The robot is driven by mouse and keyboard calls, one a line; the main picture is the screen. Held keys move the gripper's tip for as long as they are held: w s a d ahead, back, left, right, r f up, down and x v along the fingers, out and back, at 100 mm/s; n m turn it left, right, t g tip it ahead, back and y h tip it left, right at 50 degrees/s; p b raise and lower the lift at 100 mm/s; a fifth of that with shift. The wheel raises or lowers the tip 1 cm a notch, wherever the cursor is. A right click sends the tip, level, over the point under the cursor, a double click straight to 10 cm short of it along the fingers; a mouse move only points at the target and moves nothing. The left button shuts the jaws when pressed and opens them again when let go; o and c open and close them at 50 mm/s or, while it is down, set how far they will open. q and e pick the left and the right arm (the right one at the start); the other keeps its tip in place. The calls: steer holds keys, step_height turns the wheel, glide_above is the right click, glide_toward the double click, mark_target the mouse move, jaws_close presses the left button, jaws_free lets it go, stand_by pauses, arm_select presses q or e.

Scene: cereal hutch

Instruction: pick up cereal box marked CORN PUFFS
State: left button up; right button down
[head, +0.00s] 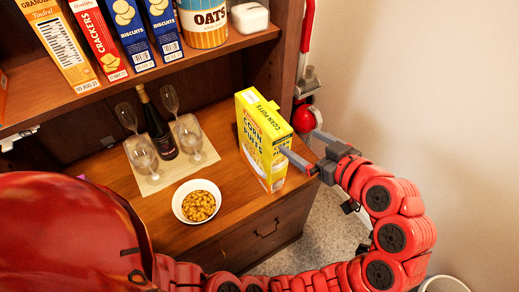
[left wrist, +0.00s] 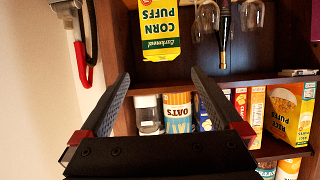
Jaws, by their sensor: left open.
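The yellow CORN PUFFS box (head: 262,138) stands upright on the wooden counter of the hutch, near its right end. It shows upside down at the top of the left wrist view (left wrist: 160,30). My left gripper (head: 308,148) is open and empty at the right side of the box. One finger overlaps the box's right edge in the head view; I cannot tell if it touches. In the left wrist view the box lies beyond the spread fingertips (left wrist: 160,75), not between them. My right gripper is not in view.
A white bowl of cereal (head: 196,201) stands left of the box. A mat (head: 153,187) holds a dark bottle (head: 158,128) and several glasses. The upper shelf (head: 225,44) carries boxes and an OATS canister (head: 204,22). A red and grey object (head: 305,116) is by the hutch's right side.

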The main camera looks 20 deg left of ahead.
mark_target(280, 128)
arm_select(q)
steer(key=p+x, duration=0.3)
steer(key=x, duration=0.8)
steer(key=shift+r, duration=0.1)
steer(key=p+x, duration=0.1)
steer(key=x, duration=0.1)
steer(key=p+x, duration=0.1)
steer(key=x, duration=0.2)
steer(key=shift+s+a, duration=0.2)
steer(key=shift+s, duration=0.05)
steer(key=shift+w+a+f, duration=0.15)
steer(key=shift+w+f, duration=0.1)
steer(key=shift+c, duration=0.3)
jaws_close()
